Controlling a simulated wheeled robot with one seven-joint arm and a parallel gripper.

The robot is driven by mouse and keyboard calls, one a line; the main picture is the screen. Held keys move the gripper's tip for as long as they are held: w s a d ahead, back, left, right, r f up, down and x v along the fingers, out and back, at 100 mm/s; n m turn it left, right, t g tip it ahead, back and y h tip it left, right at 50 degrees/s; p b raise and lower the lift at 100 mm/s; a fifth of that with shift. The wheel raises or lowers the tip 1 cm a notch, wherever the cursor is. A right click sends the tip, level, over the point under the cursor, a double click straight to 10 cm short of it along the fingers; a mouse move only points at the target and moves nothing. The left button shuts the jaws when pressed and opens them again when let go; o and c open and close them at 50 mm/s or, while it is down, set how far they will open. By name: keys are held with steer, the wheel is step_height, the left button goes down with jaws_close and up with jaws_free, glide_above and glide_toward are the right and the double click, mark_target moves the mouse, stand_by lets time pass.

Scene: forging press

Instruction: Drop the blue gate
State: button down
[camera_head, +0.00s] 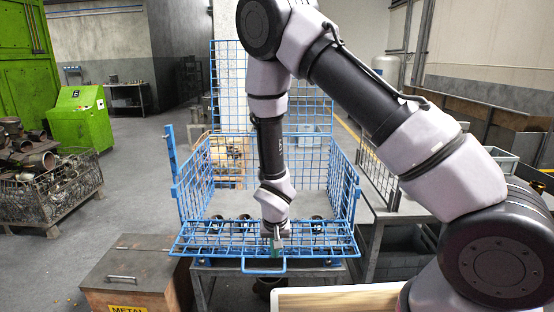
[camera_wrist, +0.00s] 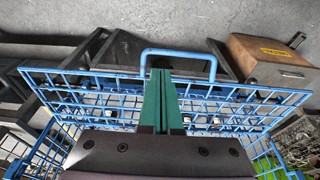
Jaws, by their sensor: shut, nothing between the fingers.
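The blue gate (camera_head: 215,246) is the wire-mesh front panel of the blue basket (camera_head: 347,190). It lies folded outward, close to flat, with its handle (camera_head: 263,269) at the near edge. In the wrist view the gate (camera_wrist: 95,90) spans the middle and its handle (camera_wrist: 180,53) sticks out beyond it. My gripper (camera_head: 277,243) points down over the gate, slightly right of its middle. Its green fingers (camera_wrist: 161,78) are shut together and empty, reaching toward the handle bar. I cannot tell whether they touch the mesh. My arm hides part of the basket.
A metal box (camera_head: 135,270) stands at front left; it also shows in the wrist view (camera_wrist: 265,60). A wire crate of parts (camera_head: 50,190) and a green control cabinet (camera_head: 80,118) stand at left. A grey table (camera_head: 390,212) is at right. The floor at left is open.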

step_height(320, 180, down, 8)
steer(key=s+t, duration=0.1)
steer(key=shift+f, duration=0.25)
stand_by(0.5)
steer(key=shift+s, duration=0.1)
steer(key=shift+r, duration=0.1)
stand_by(0.3)
